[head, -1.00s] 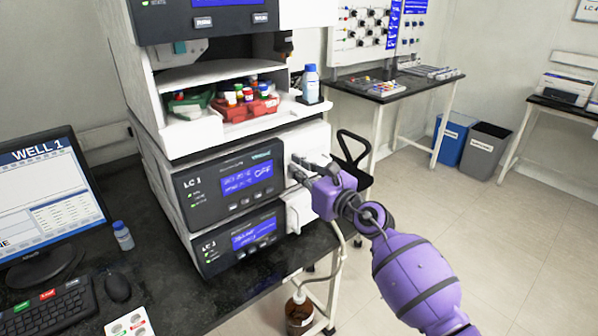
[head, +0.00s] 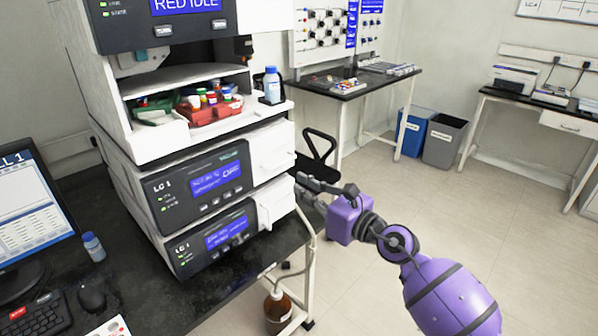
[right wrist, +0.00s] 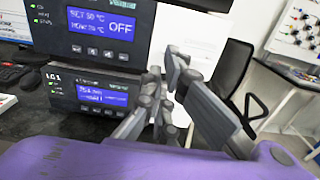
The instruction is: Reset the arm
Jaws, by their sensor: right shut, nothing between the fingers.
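My right gripper (head: 310,186) is shut and empty, its fingertips close to the right front edge of the LC stack. In the right wrist view its fingers (right wrist: 172,80) stand before the stack, and I cannot tell whether they touch it. The stack's upper module (head: 160,205) has a lit blue screen, which reads OFF in the right wrist view (right wrist: 100,22). The lower module (head: 180,262) also has a lit screen. My left gripper is not in view.
A blue-capped bottle (head: 272,84) and a red vial rack (head: 205,117) sit on the stack's shelf. A black chair (head: 317,150) stands behind my gripper. Open floor (head: 450,215) lies to the right.

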